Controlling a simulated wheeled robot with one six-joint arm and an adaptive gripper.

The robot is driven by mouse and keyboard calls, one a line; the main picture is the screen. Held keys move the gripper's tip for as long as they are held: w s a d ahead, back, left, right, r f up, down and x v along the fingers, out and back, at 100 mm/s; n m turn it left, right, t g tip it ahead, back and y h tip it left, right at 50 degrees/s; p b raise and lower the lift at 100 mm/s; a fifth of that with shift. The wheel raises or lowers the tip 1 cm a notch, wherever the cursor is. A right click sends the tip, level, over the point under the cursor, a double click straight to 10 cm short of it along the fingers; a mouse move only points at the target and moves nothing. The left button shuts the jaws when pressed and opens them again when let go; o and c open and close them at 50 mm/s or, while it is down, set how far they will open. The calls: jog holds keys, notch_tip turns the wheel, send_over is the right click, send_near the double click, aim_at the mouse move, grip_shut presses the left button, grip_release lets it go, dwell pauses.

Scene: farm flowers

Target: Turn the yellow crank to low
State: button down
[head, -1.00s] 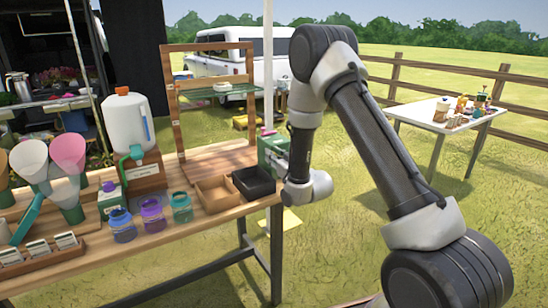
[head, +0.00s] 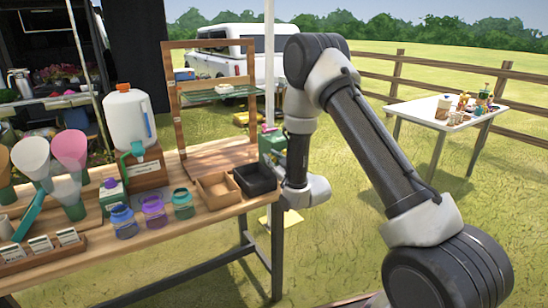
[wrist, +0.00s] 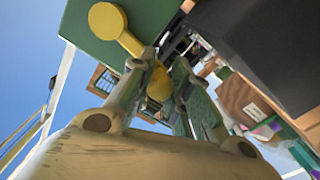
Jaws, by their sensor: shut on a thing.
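The yellow crank (wrist: 128,42) shows in the wrist view on the face of a dark green box (wrist: 85,28). Its round hub is at the upper left, and its arm slants down to the right to a knob (wrist: 159,84) between my fingers. My gripper (wrist: 164,68) is shut on the crank at its knob end. In the head view the green box (head: 272,141) stands at the table's right end, partly behind my arm. The crank and my fingers are hidden there, and I cannot read any low mark.
The wooden table (head: 190,245) holds a tan tray (head: 218,190), a black tray (head: 255,180), several jars and a white jug (head: 128,120). Open grass lies to the right. A white table (head: 420,113) with small items stands farther back.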

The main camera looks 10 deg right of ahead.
jog(key=shift+f+n, duration=0.75)
jog(key=shift+n, duration=0.25)
jog(key=c, duration=1.3)
grip_release()
jog(key=v, duration=1.2)
